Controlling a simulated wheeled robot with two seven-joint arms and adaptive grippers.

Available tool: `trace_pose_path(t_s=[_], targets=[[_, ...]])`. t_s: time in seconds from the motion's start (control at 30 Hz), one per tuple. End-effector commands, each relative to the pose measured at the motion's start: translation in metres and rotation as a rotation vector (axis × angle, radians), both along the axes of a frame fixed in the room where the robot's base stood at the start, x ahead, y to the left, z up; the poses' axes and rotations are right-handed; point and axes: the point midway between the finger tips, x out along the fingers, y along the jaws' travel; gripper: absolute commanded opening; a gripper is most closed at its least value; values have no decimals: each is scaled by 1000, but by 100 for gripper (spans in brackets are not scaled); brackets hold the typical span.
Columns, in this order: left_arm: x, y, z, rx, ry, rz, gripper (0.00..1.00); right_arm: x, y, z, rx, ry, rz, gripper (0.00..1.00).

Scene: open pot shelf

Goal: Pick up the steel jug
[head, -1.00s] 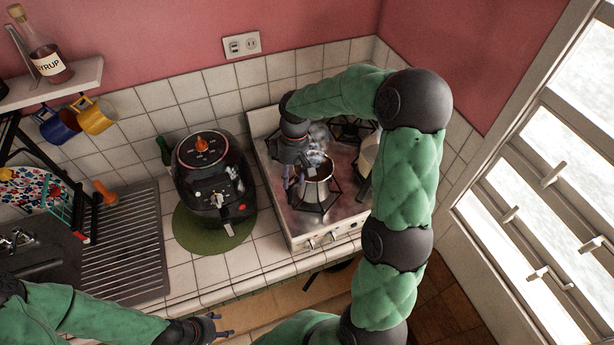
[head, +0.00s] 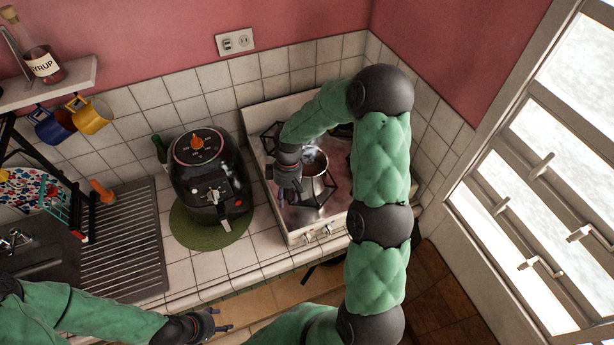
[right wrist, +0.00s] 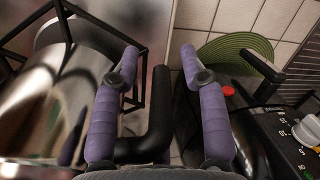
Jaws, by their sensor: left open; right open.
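The steel jug (head: 316,187), with dark contents and a little steam over it, stands on the stove. My right gripper (head: 288,194) is open at its left side in the head view. In the right wrist view, the shiny jug body (right wrist: 40,115) is at the left. Its black handle (right wrist: 158,118) lies between the two purple fingers of the right gripper (right wrist: 160,62), with gaps visible. My left gripper (head: 222,326) is open and empty at the bottom of the head view, in front of the counter.
A black air fryer (head: 205,178) stands on a green round mat (head: 190,236) left of the stove (head: 300,232), close to the right gripper. A ribbed draining board (head: 122,245) is farther left. Mugs hang under the shelf (head: 45,85) at upper left.

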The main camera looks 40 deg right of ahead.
Motion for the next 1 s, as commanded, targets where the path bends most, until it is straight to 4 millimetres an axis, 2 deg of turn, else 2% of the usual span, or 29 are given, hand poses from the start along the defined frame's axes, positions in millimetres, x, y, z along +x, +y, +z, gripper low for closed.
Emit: trace_pose_path(t_s=[0.1, 0.13, 0.27, 0.3, 0.77, 1.0], targets=[[0, 0, 0, 0, 0, 0, 58, 0, 0, 0, 0, 0, 0, 44], [0, 0, 0, 0, 0, 0, 58, 0, 0, 0, 0, 0, 0, 41], [0, 0, 0, 0, 0, 0, 58, 0, 0, 0, 0, 0, -1, 4], [0, 0, 0, 0, 0, 0, 58, 0, 0, 0, 0, 0, 0, 0], [0, 0, -1, 0, 0, 0, 58, 2, -1, 4, -2, -5, -2, 0], [0, 0, -7, 0, 0, 0, 58, 3, -1, 27, -3, -10, -2, 0]])
